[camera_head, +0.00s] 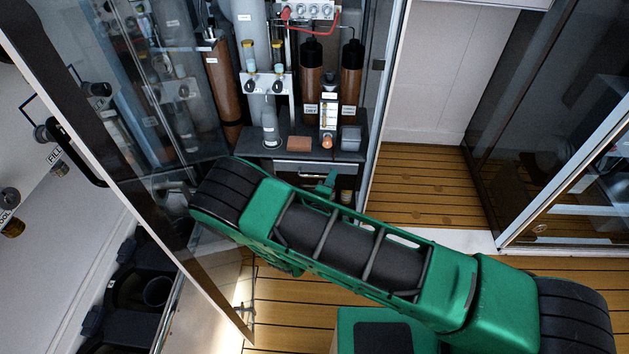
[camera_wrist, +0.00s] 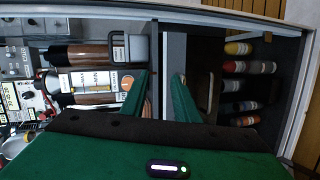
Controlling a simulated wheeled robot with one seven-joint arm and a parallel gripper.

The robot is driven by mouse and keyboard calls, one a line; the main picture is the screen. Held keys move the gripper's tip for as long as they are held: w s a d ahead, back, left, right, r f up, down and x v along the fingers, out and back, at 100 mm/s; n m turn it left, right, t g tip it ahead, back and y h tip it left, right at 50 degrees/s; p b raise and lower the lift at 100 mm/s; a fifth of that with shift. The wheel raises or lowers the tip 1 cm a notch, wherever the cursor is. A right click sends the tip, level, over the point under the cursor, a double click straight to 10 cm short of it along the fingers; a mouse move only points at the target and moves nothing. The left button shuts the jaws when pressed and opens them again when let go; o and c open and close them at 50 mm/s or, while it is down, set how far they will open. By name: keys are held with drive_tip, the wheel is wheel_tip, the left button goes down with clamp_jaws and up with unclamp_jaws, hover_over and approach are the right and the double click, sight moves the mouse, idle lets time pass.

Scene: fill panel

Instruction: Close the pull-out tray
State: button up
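The pull-out tray (camera_head: 296,168) is a grey, flat-fronted unit under the dark shelf in the cabinet, partly hidden behind my arm. In the wrist view, which is turned sideways, a bar handle (camera_wrist: 213,94) shows on its dark face. I cannot tell how far out the tray stands. My gripper (camera_head: 327,183) is in front of the tray, mostly hidden by my arm in the head view. In the wrist view, its two green fingers (camera_wrist: 164,76) are apart with nothing visible held between them. The handle lies to the right of both fingers there; contact is not clear.
The dark shelf (camera_head: 352,146) above holds cylinders, gauges and a brown block (camera_head: 299,143). Several coloured bottles (camera_wrist: 240,68) stand in the compartment below. An open glass door (camera_head: 120,165) is at the left, with a door frame (camera_head: 387,90) at the right. Wooden floor is clear at the right.

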drive_tip(key=s+a+f+n+t+y, duration=0.1)
drive_tip(key=s+a+f+n+y, duration=0.25)
drive_tip(key=a+f, duration=0.2)
drive_tip(key=x, duration=1)
drive_tip(key=shift+w+a, duration=0.35)
drive_tip(key=shift+a, duration=0.05)
clamp_jaws()
